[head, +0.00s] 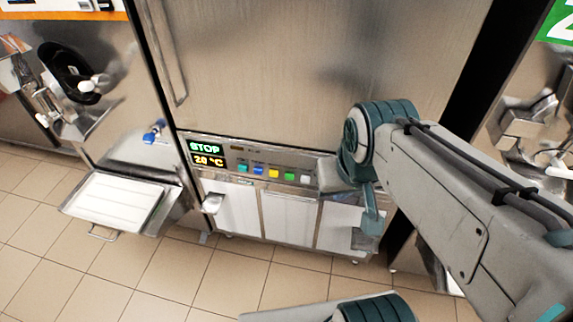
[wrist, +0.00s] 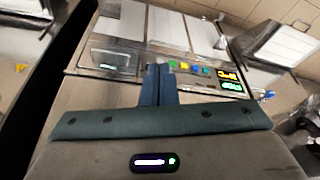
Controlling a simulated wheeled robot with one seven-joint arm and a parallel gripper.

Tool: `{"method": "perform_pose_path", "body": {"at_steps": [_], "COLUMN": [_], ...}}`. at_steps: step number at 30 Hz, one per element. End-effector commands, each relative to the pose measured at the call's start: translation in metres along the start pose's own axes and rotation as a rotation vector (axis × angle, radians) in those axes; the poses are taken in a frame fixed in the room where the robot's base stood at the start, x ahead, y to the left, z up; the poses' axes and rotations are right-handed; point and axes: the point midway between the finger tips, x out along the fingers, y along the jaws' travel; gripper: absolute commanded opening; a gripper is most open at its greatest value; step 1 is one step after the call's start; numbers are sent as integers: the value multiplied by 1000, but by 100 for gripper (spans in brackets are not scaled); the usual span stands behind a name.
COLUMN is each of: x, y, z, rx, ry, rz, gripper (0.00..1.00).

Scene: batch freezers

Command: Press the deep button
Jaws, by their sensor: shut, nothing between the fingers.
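The freezer's control panel (head: 225,155) carries a row of small buttons beside a lit display (head: 206,154) reading STOP above a temperature. From left to right, the row has a teal button (head: 242,168), a blue button (head: 257,170), a yellow button (head: 273,173), a green button (head: 290,176) and a white button (head: 306,179). Their labels are too small to read, so I cannot tell which is the deep one. My gripper (head: 372,224) is shut and empty, right of the row. In the wrist view, its fingers (wrist: 158,80) cover the panel beside the green button (wrist: 172,65).
White lower panels (head: 290,215) sit below the buttons. A metal tray (head: 118,199) juts out from the machine at the left. The tall steel door (head: 300,70) rises above. Tiled floor (head: 190,270) is open in front.

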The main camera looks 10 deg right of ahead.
Motion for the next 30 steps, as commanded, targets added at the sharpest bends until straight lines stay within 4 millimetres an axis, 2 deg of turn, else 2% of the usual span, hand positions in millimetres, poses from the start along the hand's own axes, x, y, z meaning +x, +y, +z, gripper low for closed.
{"method": "perform_pose_path", "body": {"at_steps": [12,16,20,30], "x": [1,16,57,196], "y": [0,-2,-7,-43], "z": [0,-3,-17,-74], "rx": [1,33,126,504], "ry": [1,21,80,318], "rz": [0,7,19,-85], "gripper": [0,0,0,0]}}
